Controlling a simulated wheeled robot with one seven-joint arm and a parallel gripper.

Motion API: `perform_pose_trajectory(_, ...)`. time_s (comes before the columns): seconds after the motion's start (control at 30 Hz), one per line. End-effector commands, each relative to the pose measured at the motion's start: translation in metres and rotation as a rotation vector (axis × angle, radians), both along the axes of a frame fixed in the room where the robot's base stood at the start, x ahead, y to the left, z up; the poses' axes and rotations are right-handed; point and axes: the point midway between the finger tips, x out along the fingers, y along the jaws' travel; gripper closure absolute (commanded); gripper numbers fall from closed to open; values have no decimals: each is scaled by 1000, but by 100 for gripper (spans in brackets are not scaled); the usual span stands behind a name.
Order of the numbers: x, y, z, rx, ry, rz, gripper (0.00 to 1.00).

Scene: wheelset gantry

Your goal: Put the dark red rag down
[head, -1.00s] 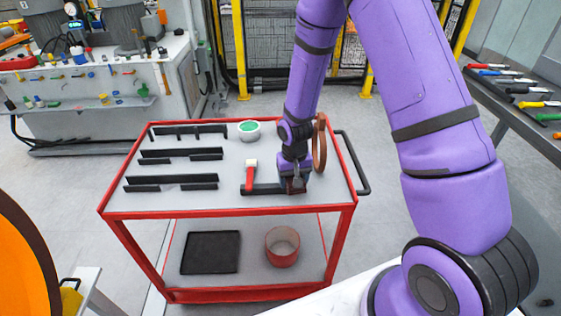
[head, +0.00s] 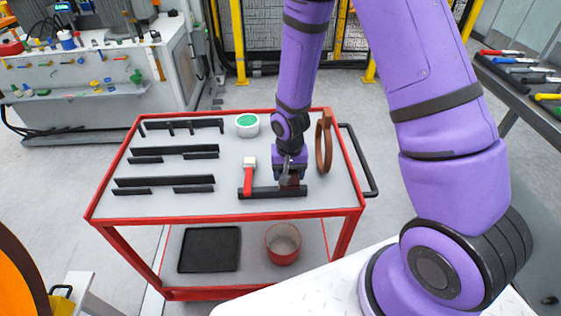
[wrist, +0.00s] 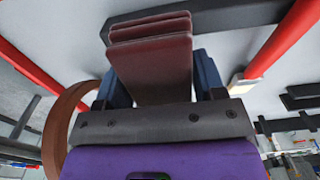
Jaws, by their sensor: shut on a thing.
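The dark red rag (wrist: 152,62) is a folded, layered strip between my gripper's blue fingers in the wrist view. My gripper (head: 289,174) is shut on it, over the right part of the red-framed trolley's grey top (head: 225,181). In the head view the rag (head: 289,181) shows only as a small dark patch under the gripper, just behind a black bar (head: 272,192). I cannot tell whether the rag touches the trolley top.
A green-topped white pot (head: 247,125) is behind. Black racks (head: 165,182) fill the left side. The lower shelf holds a black tray (head: 209,249) and red tub (head: 283,244).

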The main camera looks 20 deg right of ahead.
Motion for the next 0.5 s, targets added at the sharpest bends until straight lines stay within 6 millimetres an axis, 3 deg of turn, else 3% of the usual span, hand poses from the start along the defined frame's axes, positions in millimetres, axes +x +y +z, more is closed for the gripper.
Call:
perform_pose_trajectory(0.1,28,-3,-3,1,-1,-3,71)
perform_pose_trajectory(0.3,67,-7,-6,1,-1,-2,71)
perform_pose_trajectory(0.5,82,-8,-8,0,0,1,71)
